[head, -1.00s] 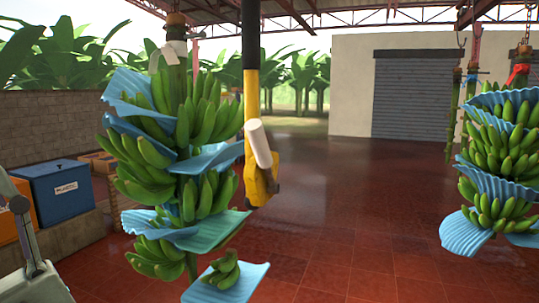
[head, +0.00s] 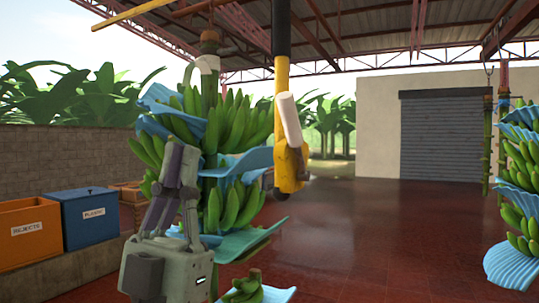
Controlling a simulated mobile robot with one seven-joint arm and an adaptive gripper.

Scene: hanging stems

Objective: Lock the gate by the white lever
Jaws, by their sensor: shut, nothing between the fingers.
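The white lever (head: 289,119) is a thick white cylinder, tilted with its top to the left. It is on a yellow housing (head: 289,168) at the lower end of a hanging bar, black above and yellow below (head: 282,80). I cannot tell which part is the gate. My gripper (head: 180,160) is grey-green, fingers pointing up, to the left of the lever and apart from it. Its fingers are shut and empty. It stands in front of the near banana bunch (head: 228,125) and hides part of it.
The near bunch, with blue sheets (head: 240,162), hangs just left of the lever. Another bunch (head: 520,165) hangs at the right edge. A blue bin (head: 90,220) and an orange rejects bin (head: 28,235) stand at left. The red floor (head: 385,235) between is clear.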

